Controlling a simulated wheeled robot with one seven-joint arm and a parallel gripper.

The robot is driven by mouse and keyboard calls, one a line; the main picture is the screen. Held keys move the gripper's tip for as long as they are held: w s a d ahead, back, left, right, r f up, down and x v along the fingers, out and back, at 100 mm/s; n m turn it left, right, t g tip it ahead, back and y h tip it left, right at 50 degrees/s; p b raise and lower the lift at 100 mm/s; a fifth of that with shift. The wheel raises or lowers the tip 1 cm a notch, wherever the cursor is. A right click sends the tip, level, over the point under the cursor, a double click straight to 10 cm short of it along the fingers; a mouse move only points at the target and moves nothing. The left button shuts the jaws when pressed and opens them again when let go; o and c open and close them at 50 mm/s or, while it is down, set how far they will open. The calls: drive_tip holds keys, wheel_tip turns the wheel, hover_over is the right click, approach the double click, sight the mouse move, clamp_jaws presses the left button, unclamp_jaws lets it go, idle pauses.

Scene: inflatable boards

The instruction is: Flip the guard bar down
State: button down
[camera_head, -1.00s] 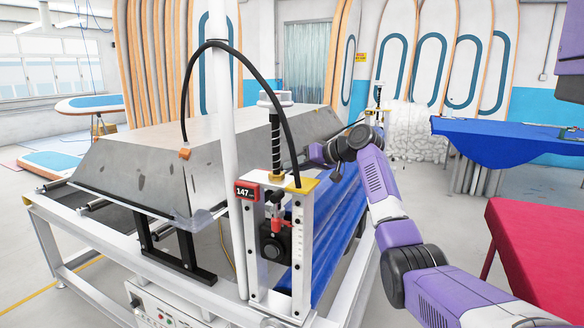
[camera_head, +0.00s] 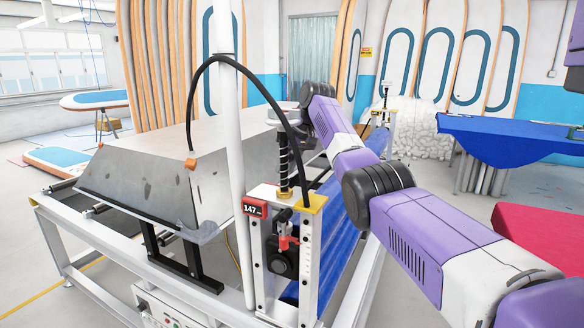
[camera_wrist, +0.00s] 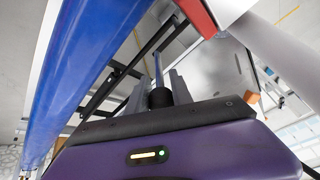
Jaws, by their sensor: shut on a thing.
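My gripper (camera_wrist: 157,80) shows in the wrist view, its grey fingers close together around a thin blue-grey upright piece, which seems to be part of the guard bar (camera_wrist: 157,64). The exact contact is hard to make out. Dark straight bars of a frame (camera_wrist: 120,68) run behind the fingers. In the head view my purple arm reaches over the blue roller (camera_head: 337,228) at the right side of the machine. The gripper and guard bar are hidden there behind the arm, the black hose and the threaded post (camera_head: 284,160).
A white pole (camera_head: 238,150) and arched black hose (camera_head: 215,60) stand close left of my arm. A red display (camera_head: 255,207) is on the machine's end post. A grey metal hood (camera_head: 150,170) fills the left. A blue-covered table (camera_head: 500,140) and red table (camera_head: 545,235) are at right.

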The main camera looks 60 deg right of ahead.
drive_tip(key=shift+w+r, duration=0.1)
drive_tip(key=shift+w, duration=0.05)
idle(0.3)
drive_tip(key=c, duration=1.2)
unclamp_jaws()
drive_tip(key=shift+b+v, duration=1.2)
drive_tip(key=shift+v, duration=2.65)
drive_tip(key=shift+w, duration=0.1)
